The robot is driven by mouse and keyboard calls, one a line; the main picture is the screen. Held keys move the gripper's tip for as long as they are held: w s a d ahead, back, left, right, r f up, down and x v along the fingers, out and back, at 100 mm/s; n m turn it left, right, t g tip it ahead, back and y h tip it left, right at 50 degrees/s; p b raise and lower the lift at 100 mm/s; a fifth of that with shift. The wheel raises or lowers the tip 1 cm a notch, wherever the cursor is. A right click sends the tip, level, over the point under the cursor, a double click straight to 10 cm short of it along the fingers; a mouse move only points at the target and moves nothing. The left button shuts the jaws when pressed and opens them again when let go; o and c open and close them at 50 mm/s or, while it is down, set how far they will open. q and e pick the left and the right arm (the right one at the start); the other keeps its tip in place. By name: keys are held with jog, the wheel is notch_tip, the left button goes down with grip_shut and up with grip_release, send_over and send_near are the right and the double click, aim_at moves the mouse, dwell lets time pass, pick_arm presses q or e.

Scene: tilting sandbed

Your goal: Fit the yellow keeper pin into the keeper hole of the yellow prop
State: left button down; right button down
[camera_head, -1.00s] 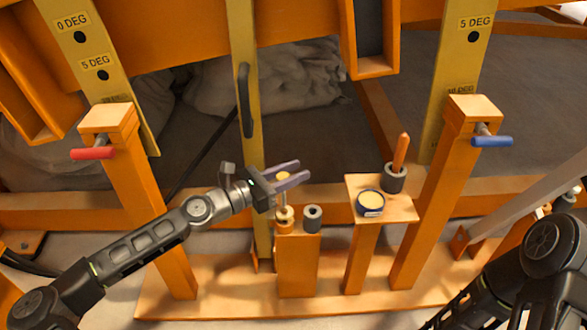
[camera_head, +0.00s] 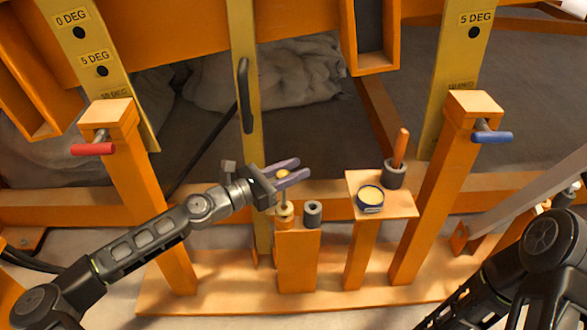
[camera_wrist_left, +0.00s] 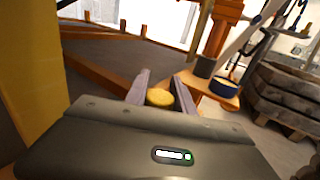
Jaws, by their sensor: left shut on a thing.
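The yellow keeper pin (camera_head: 283,175) stands upright, its round head between my left gripper's fingers. Its lower end meets a pale collar (camera_head: 284,212) on top of a short orange post. My left gripper (camera_head: 289,171) is shut on the pin. In the left wrist view, the yellow head (camera_wrist_left: 160,97) shows between the two fingers (camera_wrist_left: 157,90). The yellow prop (camera_head: 252,140) is a tall upright bar with a black handle, just behind and left of the gripper. I cannot make out its keeper hole. My right gripper is out of view.
A grey socket (camera_head: 312,212) is right of the collar. An orange stand (camera_head: 403,208) carries a blue-rimmed tin (camera_head: 370,198) and a dark cup (camera_head: 394,174) with an orange stick. Orange posts bear a red handle (camera_head: 93,149) and a blue handle (camera_head: 492,137).

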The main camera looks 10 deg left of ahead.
pick_arm(q)
jog(key=shift+p, duration=0.55)
dwell(1.2)
notch_tip(320, 180, down, 8)
jog(key=b, duration=0.4)
jog(key=shift+r, duration=0.25)
dwell(2.3)
jog(key=shift+r, duration=0.15)
notch_tip(320, 180, up, 6)
jog(key=p, duration=0.6)
jog(key=shift+r, duration=0.25)
dwell(0.8)
jog(key=shift+p, duration=0.4)
dwell(0.4)
